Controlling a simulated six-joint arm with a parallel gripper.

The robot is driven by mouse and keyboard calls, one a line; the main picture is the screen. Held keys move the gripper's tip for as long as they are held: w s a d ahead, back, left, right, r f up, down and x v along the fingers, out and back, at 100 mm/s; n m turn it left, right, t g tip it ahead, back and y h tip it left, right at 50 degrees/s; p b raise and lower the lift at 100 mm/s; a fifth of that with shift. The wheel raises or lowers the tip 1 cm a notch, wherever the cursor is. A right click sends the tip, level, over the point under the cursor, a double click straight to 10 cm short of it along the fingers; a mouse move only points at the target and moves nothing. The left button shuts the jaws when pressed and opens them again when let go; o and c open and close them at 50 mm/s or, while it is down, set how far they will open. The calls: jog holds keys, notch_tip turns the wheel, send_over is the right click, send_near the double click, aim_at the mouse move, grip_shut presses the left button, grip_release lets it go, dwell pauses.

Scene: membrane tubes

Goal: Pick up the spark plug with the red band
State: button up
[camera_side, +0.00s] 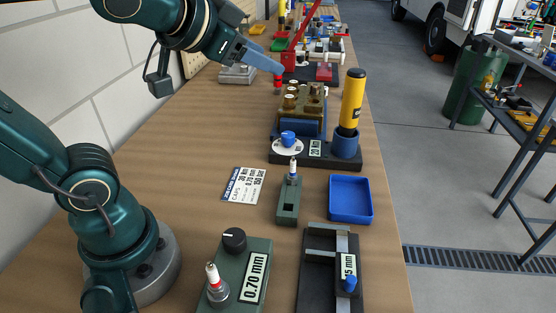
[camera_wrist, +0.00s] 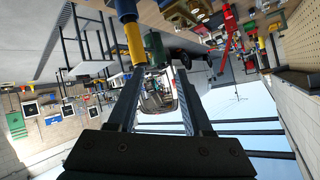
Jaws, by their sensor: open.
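A spark plug (camera_side: 213,281) with a white insulator and a red band stands upright in the green 0.70 mm block (camera_side: 233,284) at the near left in the side view. A second spark plug (camera_side: 293,172), pale with no red band that I can make out, stands in a small green holder (camera_side: 288,208) farther back. My gripper (camera_side: 278,69) is high at the back, far from both plugs, pointing away to the right. In the wrist view my gripper (camera_wrist: 160,74) is open, with nothing between its fingers. Neither plug can be made out in the wrist view.
A blue tray (camera_side: 351,199) lies at the right bench edge. A near black fixture (camera_side: 316,275) stands right of the green block. A yellow-handled tool (camera_side: 352,98) stands tall behind the tray. A printed card (camera_side: 243,186) lies flat. Bare wood (camera_side: 170,180) is at left.

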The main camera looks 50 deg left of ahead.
jog(key=w+d+r+m+t+h, duration=0.5)
jog(key=w+d+m+h, duration=0.2)
jog(key=m, duration=0.1)
jog(key=s+d+f+m+g+h, duration=0.1)
jog(key=d+f+m+g+h, duration=0.15)
jog(key=d+m+h, duration=0.4)
jog(key=m+g+h, duration=0.1)
jog(key=m+g, duration=0.8)
jog(key=g, duration=1.3)
send_over(211, 274)
jog(key=w+a, duration=0.1)
jog(key=a, duration=0.2)
notch_tip(211, 274, down, 8)
jog(key=shift+t, duration=0.25)
jog(key=f, duration=0.9)
jog(key=shift+w+d, duration=0.15)
jog(key=shift+d, duration=0.25)
jog(key=shift+f, duration=0.55)
jog(key=shift+x, duration=2.55)
